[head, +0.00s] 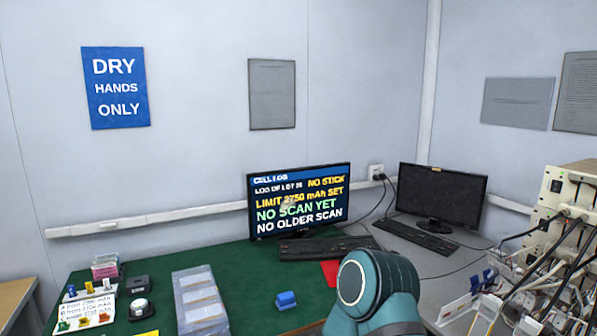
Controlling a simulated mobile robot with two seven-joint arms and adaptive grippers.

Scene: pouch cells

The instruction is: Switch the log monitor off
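The log monitor (299,200) stands at the back of the green mat and is lit. Its screen reads CELL LOG, LOG OF LOT 26, NO STICK, LIMIT 2750 mAh SET, NO SCAN YET and NO OLDER SCAN; the smaller figures are hard to read. No power button on it can be made out. A black keyboard (328,246) lies in front of it. A teal rounded link of my arm shows at the bottom, right of centre, in front of the mat. Neither of my grippers is in view.
A second, dark monitor (441,195) with a keyboard (416,235) stands right. A wall socket (376,171) holds a plug with cables. A cabled rack (565,220) stands far right. A clear tray (200,302), blue block (286,300) and red sheet (330,272) lie on the green mat (238,290).

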